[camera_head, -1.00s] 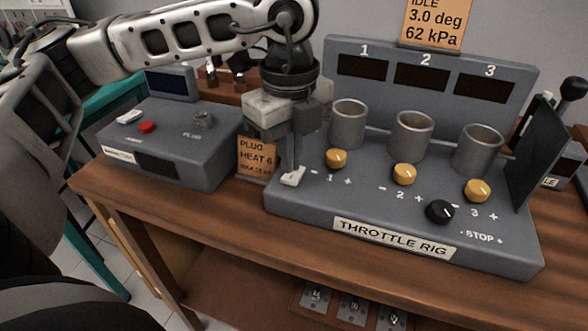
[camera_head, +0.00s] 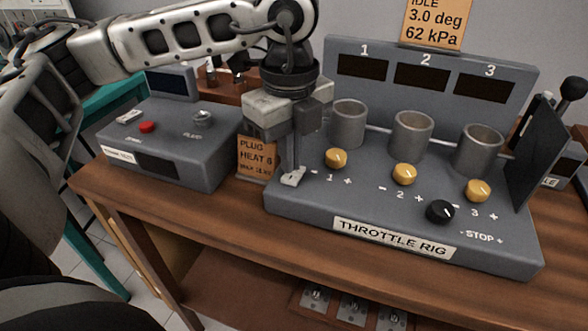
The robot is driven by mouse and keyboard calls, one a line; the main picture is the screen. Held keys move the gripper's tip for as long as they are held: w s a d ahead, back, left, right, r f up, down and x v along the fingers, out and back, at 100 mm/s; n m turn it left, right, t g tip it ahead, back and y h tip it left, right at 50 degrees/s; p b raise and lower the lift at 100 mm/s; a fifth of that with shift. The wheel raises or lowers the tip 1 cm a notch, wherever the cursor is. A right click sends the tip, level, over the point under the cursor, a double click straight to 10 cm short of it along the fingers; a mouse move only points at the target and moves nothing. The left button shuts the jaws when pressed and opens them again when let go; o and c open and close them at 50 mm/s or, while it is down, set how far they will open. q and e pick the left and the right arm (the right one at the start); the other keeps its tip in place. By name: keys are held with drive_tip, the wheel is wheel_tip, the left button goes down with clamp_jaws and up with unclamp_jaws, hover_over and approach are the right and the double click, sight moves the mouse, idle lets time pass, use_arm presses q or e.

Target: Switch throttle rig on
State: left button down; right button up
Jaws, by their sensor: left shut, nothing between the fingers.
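The grey throttle rig (camera_head: 300,207) stands on the wooden bench, with its name label on the front. Its three displays, numbered 1, 2 and 3, are dark. Three metal cylinders stand behind three yellow knobs, the first of them knob 1 (camera_head: 336,158). A black knob (camera_head: 440,211) sits near the STOP marking. A white switch (camera_head: 292,178) lies at the rig's left end. My left gripper (camera_head: 297,169) points down, shut and empty, right at this switch; whether it touches cannot be told. My right gripper is not in view.
A grey box (camera_head: 200,160) with a red button and a small dark screen stands left on the bench (camera_head: 250,228). An orange PLUG HEAT card (camera_head: 257,158) stands between it and the rig. A black upright panel (camera_head: 541,157) stands at the rig's right end.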

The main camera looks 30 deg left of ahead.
sight(290, 178)
use_arm(q)
drive_tip(key=shift+f+b, duration=0.9)
drive_tip(key=shift+f, duration=0.05)
drive_tip(key=shift+r, duration=0.15)
idle(0.3)
drive_tip(key=shift+r+p, duration=2.4)
drive_tip(key=shift+r, duration=1.05)
drive_tip(key=shift+f, duration=0.1)
